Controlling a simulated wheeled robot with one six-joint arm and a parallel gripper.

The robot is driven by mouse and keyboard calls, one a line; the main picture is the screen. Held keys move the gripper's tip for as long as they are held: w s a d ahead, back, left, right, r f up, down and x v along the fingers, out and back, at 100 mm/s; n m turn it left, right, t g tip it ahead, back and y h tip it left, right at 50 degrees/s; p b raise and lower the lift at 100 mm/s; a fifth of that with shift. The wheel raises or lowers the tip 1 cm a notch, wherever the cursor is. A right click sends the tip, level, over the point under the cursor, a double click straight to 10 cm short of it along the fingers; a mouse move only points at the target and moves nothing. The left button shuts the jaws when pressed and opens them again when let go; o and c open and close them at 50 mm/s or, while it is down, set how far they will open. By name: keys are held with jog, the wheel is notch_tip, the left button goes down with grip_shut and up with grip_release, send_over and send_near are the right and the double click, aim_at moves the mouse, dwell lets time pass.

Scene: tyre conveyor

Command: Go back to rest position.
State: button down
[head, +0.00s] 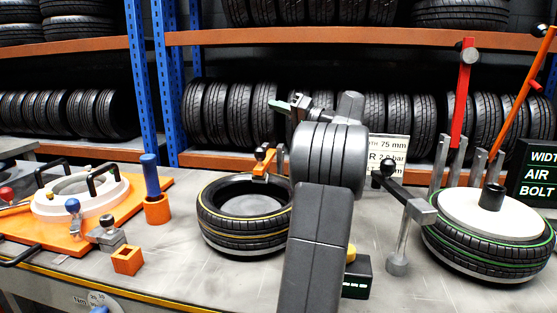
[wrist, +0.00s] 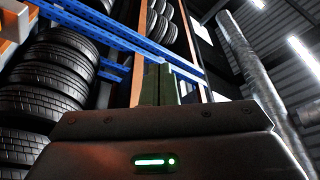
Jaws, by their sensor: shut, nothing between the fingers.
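My gripper (head: 279,105) is raised above the workbench, in front of the shelved tyres, and points left in the head view. In the wrist view its two dark green fingers (wrist: 158,84) stand together, shut, with nothing between them. The wrist view looks up past them at shelving and the ceiling. My arm rises through the middle of the head view and hides part of the bench. A tyre with a yellow stripe (head: 245,238) lies flat on the bench, left of my arm and below my gripper.
A green-striped tyre (head: 475,258) with a white disc (head: 492,214) lies at right, near red and orange levers (head: 465,95). An orange board (head: 75,232) with a white ring fixture is at left. An orange cup (head: 157,209) holds a blue-handled tool. Tyre racks (head: 290,40) stand behind.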

jog(key=w+d+f+m+h+p, duration=0.1)
jog(key=w+m+p, duration=0.8)
jog(key=p, duration=1.5)
jog(key=shift+w+d+f+h+p, duration=0.25)
jog(key=shift+w+d+h, duration=0.45)
jog(key=shift+w+h, duration=0.65)
jog(key=shift+w+m+y, duration=0.25)
jog(key=shift+m+y, duration=0.05)
jog(key=shift+y, duration=0.05)
jog(key=shift+s+d, duration=0.1)
